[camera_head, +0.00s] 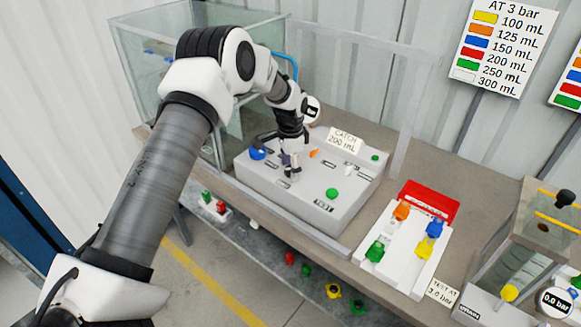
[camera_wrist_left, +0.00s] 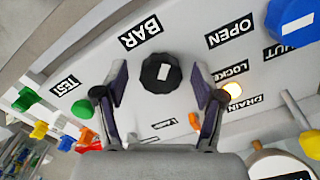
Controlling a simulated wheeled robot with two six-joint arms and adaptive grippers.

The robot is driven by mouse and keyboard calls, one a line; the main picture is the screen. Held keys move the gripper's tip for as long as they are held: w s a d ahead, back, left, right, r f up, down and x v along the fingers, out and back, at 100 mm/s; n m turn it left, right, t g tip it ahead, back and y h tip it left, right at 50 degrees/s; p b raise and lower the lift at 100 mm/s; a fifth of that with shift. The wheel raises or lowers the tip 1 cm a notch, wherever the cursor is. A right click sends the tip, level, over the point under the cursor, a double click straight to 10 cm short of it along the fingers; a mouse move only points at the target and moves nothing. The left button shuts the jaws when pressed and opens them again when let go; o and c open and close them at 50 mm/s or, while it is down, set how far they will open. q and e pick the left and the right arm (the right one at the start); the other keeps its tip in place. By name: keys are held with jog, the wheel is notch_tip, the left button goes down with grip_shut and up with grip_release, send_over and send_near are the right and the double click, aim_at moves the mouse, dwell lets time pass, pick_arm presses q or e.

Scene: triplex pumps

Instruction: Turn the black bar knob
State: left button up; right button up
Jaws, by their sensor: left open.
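The black bar knob (camera_wrist_left: 161,72) shows in the left wrist view, a ribbed round knob with a white mark, beside the BAR label (camera_wrist_left: 140,31) on the white panel (camera_wrist_left: 185,25). My left gripper (camera_head: 289,167) is over the left part of the grey-white control box (camera_head: 315,210) in the head view, pointing down. Its two fingers are open, one on each side of the knob in the wrist view, with a visible gap on both sides. I cannot tell how far the fingertips are from the panel. The gripper hides the knob in the head view. My right gripper is not in view.
A blue knob (camera_head: 257,153) sits left of the gripper, and a green button (camera_head: 332,194) and orange lever (camera_head: 314,153) to its right. A glass tank (camera_head: 160,60) stands behind. A white tray with coloured fittings (camera_head: 405,270) is at the right.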

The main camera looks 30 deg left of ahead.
aim_at(290, 169)
pick_arm(q)
notch_tip(290, 169, up, 12)
dwell(0.3)
dwell(0.4)
